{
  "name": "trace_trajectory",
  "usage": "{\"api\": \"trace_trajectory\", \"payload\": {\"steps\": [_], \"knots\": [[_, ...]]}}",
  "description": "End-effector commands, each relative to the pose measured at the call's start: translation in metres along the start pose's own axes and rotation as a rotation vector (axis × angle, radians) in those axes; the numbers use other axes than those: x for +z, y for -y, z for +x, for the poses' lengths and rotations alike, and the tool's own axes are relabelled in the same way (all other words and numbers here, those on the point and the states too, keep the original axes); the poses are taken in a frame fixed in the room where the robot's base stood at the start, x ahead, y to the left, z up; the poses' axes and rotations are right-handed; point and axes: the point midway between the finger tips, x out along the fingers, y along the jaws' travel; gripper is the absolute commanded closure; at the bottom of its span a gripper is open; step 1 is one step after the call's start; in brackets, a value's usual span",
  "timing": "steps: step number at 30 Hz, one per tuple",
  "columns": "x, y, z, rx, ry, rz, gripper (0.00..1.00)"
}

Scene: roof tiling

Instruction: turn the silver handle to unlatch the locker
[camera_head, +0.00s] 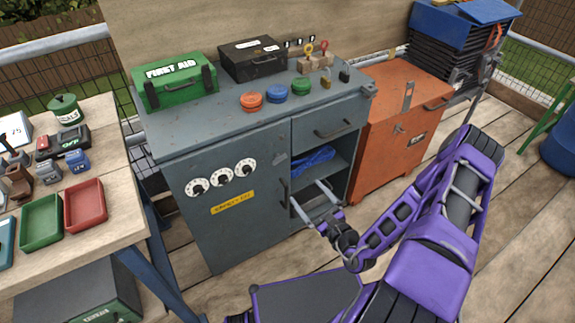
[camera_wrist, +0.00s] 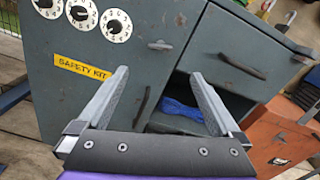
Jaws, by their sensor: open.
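The grey locker (camera_head: 235,225) has three white dials and a yellow "SAFETY KIT" label (camera_wrist: 82,67) on its left door. A dark upright bar handle (camera_wrist: 141,106) sits lower on the same door, which looks shut. My gripper (camera_head: 307,194) is open and empty, in front of the locker's open right compartment. In the wrist view, its fingers (camera_wrist: 158,75) point toward the locker front, with the silver handle beyond and above the tips.
A blue cloth (camera_head: 313,160) lies in the open compartment below a drawer (camera_head: 333,128). An orange cabinet (camera_head: 375,165) with its own small metal handle stands at the right. A wooden bench (camera_head: 110,180) with trays stands left. Deck floor is open in front.

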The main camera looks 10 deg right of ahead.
Motion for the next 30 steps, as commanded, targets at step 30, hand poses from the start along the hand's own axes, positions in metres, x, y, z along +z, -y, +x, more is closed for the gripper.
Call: {"api": "trace_trajectory", "payload": {"steps": [30], "knots": [[0.000, 0.001, 0.149, -0.001, 0.000, 0.004, 0.00]]}}
